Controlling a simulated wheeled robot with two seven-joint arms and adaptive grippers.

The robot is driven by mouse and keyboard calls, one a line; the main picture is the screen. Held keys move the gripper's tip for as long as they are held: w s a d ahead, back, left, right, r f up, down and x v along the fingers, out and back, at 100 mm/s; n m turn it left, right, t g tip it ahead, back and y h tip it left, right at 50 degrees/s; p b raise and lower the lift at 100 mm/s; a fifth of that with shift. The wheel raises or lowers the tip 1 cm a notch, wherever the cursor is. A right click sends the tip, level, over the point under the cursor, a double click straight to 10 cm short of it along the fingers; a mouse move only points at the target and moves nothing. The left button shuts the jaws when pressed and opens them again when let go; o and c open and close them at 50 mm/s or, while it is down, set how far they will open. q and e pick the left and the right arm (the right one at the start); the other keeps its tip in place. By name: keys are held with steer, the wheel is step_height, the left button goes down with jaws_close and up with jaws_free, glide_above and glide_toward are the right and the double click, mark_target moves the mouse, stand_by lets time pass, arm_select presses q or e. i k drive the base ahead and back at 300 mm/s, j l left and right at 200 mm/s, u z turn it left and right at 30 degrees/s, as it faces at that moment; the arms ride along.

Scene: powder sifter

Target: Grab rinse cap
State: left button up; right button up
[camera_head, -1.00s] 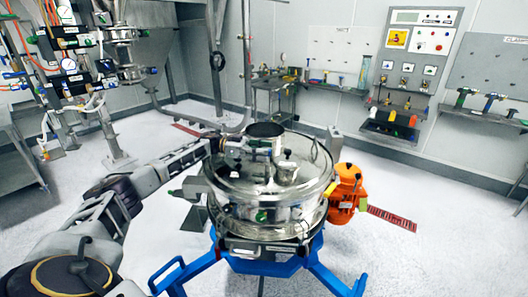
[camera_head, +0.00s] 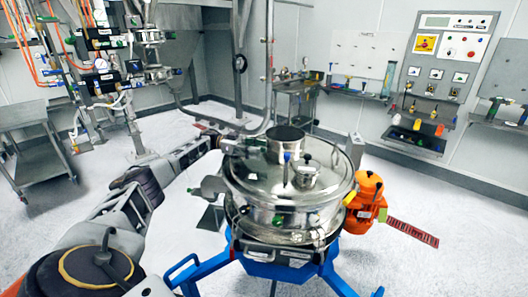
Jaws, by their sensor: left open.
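The round steel powder sifter (camera_head: 284,190) stands right of the picture's middle. On its lid is a small metal cap with a dark knob (camera_head: 306,170), seated upright. It may be the rinse cap, but I cannot tell for sure. An open steel cylinder (camera_head: 284,142) rises from the lid behind it. My left gripper (camera_head: 240,146) is open at the back left of the lid, left of the cylinder and apart from the knobbed cap. Its fingers are small and hard to make out against the metal. My right gripper is not in view.
The sifter stands on a blue frame (camera_head: 275,265) with an orange motor (camera_head: 366,205) at its right. A grey cart (camera_head: 38,150) and piping are at the left. A control panel (camera_head: 440,65) and shelves line the back wall. The white floor between is mostly clear.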

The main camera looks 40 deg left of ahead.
mark_target(306, 165)
steer(key=k+l, duration=0.75)
steer(key=l, duration=0.2)
